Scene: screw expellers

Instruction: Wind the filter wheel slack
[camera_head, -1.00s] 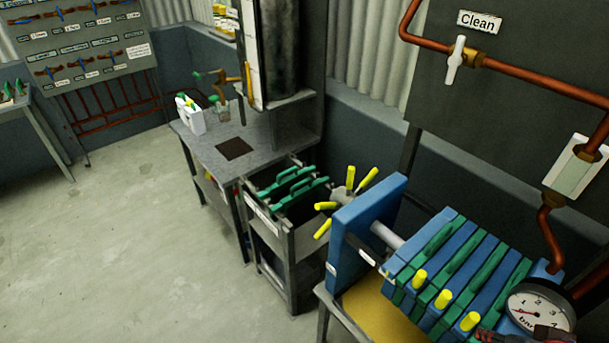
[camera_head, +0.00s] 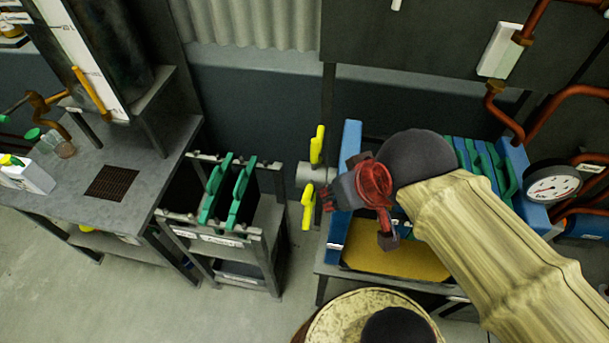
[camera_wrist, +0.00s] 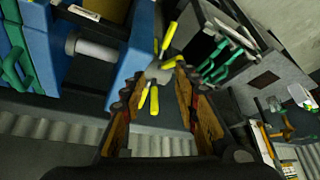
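The filter wheel (camera_head: 305,174) has a grey hub and yellow handles and stands at the left end of the blue filter press (camera_head: 344,200). One yellow handle points up and one down in the head view; my gripper may hide others. My gripper (camera_head: 328,196) is just right of the lower handle, beside the press's blue end plate. In the wrist view, the wheel (camera_wrist: 158,72) lies ahead, and my gripper (camera_wrist: 158,88) has its fingers spread with a gap between them. A yellow handle shows in that gap. Contact with the wheel cannot be told.
Green plates (camera_head: 230,190) hang in a rack left of the wheel. A workbench (camera_head: 125,155) stands farther left. A pressure gauge (camera_head: 552,188) and copper pipes (camera_head: 570,95) are at the right. A yellow tray (camera_head: 400,262) lies under the press.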

